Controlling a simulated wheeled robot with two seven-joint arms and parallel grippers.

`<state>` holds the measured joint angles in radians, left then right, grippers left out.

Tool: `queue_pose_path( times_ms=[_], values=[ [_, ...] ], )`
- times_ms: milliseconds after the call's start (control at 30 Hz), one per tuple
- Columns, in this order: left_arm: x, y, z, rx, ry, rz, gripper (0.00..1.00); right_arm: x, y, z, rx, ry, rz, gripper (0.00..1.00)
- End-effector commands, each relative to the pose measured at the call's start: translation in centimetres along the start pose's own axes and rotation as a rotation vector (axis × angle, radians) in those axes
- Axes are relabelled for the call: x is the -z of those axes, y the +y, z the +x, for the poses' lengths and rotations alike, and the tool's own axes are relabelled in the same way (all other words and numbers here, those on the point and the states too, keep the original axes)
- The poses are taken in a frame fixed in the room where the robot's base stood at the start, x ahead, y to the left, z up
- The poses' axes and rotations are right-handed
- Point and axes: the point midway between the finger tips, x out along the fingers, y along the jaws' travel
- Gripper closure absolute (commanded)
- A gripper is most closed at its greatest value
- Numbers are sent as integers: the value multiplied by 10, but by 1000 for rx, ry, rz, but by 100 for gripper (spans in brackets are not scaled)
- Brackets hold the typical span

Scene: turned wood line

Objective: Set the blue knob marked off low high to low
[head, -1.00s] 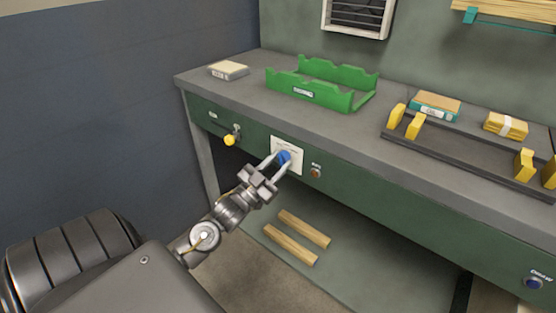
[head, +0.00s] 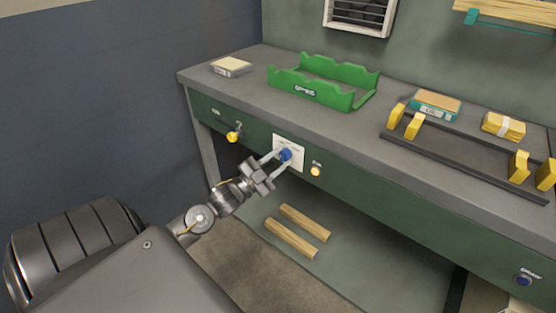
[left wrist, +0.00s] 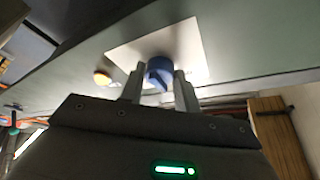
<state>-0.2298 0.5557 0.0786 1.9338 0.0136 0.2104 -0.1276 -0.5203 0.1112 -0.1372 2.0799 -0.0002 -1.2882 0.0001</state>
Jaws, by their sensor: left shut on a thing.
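The blue knob (head: 285,155) sits on a white plate (head: 298,146) on the green front panel of the bench. The plate's printed marks are too small to read. My left gripper (head: 281,158) is shut on the knob, one finger on each side. In the left wrist view the knob (left wrist: 159,72) shows between the two fingertips, in front of the white plate (left wrist: 190,42). I cannot tell which mark the knob points to. My right gripper is not in view.
A lit round lamp (head: 316,171) is right of the plate; it also shows in the left wrist view (left wrist: 102,77). A yellow-handled lever (head: 233,137) is to the left. A green mitre box (head: 312,94) stands on the bench top (head: 350,130). Two wood strips (head: 291,238) lie below.

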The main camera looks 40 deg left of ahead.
Motion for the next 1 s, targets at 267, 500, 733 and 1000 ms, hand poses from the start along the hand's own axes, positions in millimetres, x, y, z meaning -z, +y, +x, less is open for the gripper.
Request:
queue_pose_path(
  times_ms=[267, 500, 733, 1000],
  values=[
    [0, 0, 0, -1, 1, -1, 55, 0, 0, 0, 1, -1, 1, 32],
    [0, 0, 0, 0, 0, -2, 46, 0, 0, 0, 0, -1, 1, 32],
    [-1, 1, -10, 0, -2, -2, 46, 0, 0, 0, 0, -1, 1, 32],
    [-1, 2, -62, -3, -4, -3, 46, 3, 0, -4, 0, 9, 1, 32]
  ],
)
